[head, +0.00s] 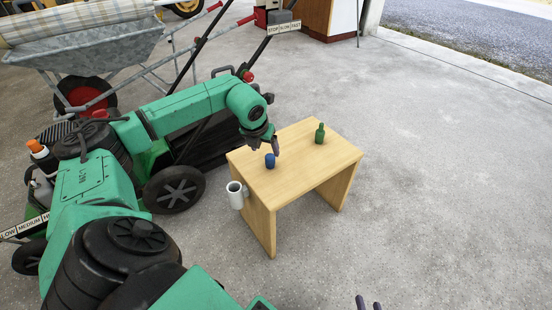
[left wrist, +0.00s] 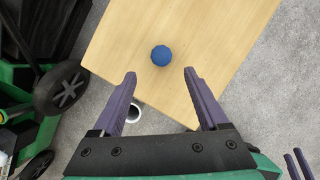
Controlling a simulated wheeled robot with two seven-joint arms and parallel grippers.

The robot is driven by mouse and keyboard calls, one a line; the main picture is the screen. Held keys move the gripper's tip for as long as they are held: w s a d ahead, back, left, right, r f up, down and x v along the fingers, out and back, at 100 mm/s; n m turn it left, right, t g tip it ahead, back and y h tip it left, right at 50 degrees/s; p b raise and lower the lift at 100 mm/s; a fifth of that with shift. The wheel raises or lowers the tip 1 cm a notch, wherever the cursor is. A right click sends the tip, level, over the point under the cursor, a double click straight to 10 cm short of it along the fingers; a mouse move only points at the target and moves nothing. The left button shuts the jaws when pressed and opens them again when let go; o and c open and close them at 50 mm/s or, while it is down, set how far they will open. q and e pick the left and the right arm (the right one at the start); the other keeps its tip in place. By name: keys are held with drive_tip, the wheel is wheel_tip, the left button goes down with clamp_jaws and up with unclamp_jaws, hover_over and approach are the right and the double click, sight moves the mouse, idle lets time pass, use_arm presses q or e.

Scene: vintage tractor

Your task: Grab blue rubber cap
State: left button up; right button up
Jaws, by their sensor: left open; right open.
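The blue rubber cap (head: 270,161) stands on the small wooden table (head: 290,176), near its left end in the head view. In the left wrist view the cap (left wrist: 161,55) is a round blue shape beyond the fingertips and roughly centred between them. My left gripper (head: 263,146) is above the table close to the cap. Its two purple fingers (left wrist: 158,74) are spread apart with nothing between them. My right gripper (head: 368,304) shows only as two dark fingertips at the bottom edge of the head view, spaced apart and empty.
A green bottle (head: 320,134) stands on the table to the right of the cap. A white cup (head: 236,195) is at the table's left side. A lawn mower wheel (head: 174,190) and a wheelbarrow (head: 85,50) are at left. The concrete floor at right is clear.

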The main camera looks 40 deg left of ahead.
sight(269, 157)
use_arm(q)
drive_tip(key=b+x, duration=0.3)
drive_tip(key=x, duration=0.5)
drive_tip(key=shift+w+f, duration=0.2)
drive_tip(key=shift+w, duration=0.05)
drive_tip(key=shift+r, duration=0.1)
use_arm(e)
drive_tip(key=shift+t, duration=0.4)
wheel_tip(269, 157, down, 4)
use_arm(q)
clamp_jaws()
